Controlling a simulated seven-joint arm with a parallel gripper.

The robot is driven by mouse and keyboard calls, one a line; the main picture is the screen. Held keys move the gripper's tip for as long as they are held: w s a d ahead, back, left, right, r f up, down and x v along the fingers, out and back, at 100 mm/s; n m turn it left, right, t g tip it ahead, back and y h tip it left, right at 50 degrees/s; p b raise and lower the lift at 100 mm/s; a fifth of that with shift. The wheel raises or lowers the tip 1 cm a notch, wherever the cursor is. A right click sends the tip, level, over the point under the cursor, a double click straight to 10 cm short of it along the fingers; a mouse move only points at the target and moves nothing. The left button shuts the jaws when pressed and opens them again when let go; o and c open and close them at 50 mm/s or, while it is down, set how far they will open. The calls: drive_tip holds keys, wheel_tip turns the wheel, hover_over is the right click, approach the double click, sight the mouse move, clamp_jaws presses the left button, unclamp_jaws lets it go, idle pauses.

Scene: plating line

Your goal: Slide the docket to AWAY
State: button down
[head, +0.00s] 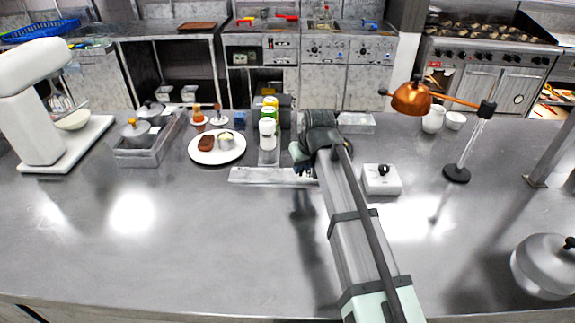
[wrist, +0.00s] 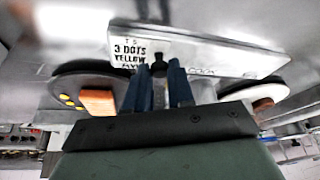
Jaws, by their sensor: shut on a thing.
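A long pale rail (head: 275,176) lies flat on the steel counter in front of the bottles. In the wrist view the rail (wrist: 225,50) crosses the upper middle. At its left end is a white docket (wrist: 130,50) with black print, of which "3 DOTS" and "YELLOW" can be read. In the head view my gripper (head: 305,171) is at the rail's right end, mostly hidden by my arm.
A white plate (head: 204,158) with food stands behind the rail, left of several bottles (head: 267,133). A white box with a black knob (head: 381,186) sits right of my arm. Beyond it stands a copper lamp (head: 411,98). The counter's front left is clear.

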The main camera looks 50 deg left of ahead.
drive_tip(key=shift+w+d, duration=0.2)
drive_tip(key=shift+w, duration=0.05)
drive_tip(key=c, duration=1)
unclamp_jaws()
drive_tip(key=v, duration=1.4)
drive_tip(key=shift+f, duration=0.1)
